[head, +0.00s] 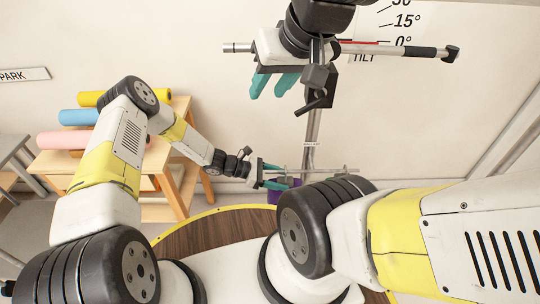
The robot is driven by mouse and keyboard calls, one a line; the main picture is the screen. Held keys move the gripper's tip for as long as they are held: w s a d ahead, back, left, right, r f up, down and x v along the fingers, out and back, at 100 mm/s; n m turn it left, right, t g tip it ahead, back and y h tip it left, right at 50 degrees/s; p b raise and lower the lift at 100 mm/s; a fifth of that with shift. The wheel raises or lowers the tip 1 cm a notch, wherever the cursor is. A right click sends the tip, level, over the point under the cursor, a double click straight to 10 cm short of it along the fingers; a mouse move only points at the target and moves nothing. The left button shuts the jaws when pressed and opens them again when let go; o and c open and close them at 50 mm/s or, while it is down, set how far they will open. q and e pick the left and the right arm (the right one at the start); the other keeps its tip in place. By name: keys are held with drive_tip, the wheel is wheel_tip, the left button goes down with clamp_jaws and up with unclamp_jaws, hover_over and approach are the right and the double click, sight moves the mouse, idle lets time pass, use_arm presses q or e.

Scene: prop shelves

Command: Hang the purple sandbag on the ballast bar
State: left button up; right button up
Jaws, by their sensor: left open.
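The purple sandbag (273,196) is low near the foot of the upright post, mostly hidden behind my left gripper and my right arm. My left gripper (287,177) is open, with its teal fingers just above and in front of the bag. I cannot tell whether they touch it. The ballast bar (395,49) is a horizontal metal bar across the post at the top, with a dark grip toward its right end and a bare left end. My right gripper (270,92) is in front of the bar's left half, its teal fingers spread and pointing down, with nothing visible between them.
A tilt scale (403,22) is on the wall behind the bar. The metal post (312,135) stands below it, with a thin rod (335,170) near its foot. A wooden rack (178,170) with coloured rolls stands left. A round wooden top (205,235) is in front.

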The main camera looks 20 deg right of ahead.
use_arm(q)
drive_tip(key=v, duration=0.8)
drive_tip(key=a+r+m+t+y, duration=0.1)
drive_tip(key=a+r+m+y, duration=0.35)
drive_tip(key=r, duration=0.95)
drive_tip(key=a+r+m+t+y, duration=0.2)
drive_tip(key=a+r+m, duration=0.3)
drive_tip(key=a+r, duration=0.7)
drive_tip(key=s+a+r+m+t+y, duration=0.2)
drive_tip(key=s+a+r+m+t, duration=0.1)
drive_tip(key=s+a+r, duration=0.3)
drive_tip(key=s+a+r+m+t+y, duration=0.2)
drive_tip(key=s+a+r, duration=0.5)
drive_tip(key=s+r, duration=0.4)
drive_tip(key=shift+a+r+m+t, duration=0.25)
drive_tip(key=shift+r+m+t, duration=0.2)
drive_tip(key=shift+t, duration=0.45)
drive_tip(key=shift+d, duration=0.1)
